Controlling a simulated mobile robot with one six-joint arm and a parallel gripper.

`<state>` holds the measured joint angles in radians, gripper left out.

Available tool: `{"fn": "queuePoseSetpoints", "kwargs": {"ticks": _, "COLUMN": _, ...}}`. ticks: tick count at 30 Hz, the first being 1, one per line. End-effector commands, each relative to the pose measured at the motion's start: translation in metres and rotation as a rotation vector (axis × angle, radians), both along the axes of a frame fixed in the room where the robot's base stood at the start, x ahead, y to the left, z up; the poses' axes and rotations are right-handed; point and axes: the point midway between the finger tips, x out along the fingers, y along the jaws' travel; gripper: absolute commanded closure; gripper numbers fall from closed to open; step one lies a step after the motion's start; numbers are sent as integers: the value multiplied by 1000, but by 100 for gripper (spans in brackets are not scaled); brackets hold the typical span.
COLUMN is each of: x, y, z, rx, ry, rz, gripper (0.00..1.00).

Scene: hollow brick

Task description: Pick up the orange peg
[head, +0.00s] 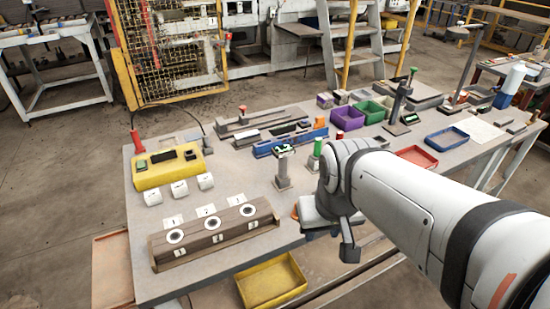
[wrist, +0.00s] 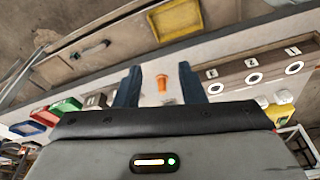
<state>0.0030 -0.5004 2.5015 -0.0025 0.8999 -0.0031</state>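The orange peg (wrist: 162,83) shows in the wrist view, between the two fingers of my gripper (wrist: 160,74) and apart from both. In the head view only a sliver of orange (head: 295,212) shows at the left edge of my gripper (head: 332,232), which hides the rest. My gripper is open and empty, over the front of the workbench. How high its fingertips are above the peg's base is hard to tell.
A wooden block (head: 215,240) with round sockets lies left of my gripper. A grey stand (head: 283,168) and a green-topped piece (head: 318,150) stand close behind. A yellow bin (head: 271,281) sits below the bench's front edge. Bare bench top lies between block and stand.

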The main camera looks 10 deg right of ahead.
Motion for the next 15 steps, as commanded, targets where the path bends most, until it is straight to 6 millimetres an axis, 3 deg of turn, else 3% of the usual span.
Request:
{"fn": "queuePoseSetpoints", "kwargs": {"ticks": 3, "x": 0, "y": 0, "z": 0, "rx": 0, "ry": 0, "rz": 0, "gripper": 64}}
{"fn": "queuePoseSetpoints", "kwargs": {"ticks": 8, "x": 7, "y": 0, "z": 0, "rx": 1, "ry": 5, "rz": -14, "gripper": 53}}
{"fn": "queuePoseSetpoints", "kwargs": {"ticks": 11, "x": 25, "y": -5, "z": 0, "rx": 5, "ry": 18, "rz": -61, "gripper": 53}}
{"fn": "queuePoseSetpoints", "kwargs": {"ticks": 15, "x": 68, "y": -6, "z": -8, "rx": 10, "ry": 41, "rz": -157, "gripper": 53}}
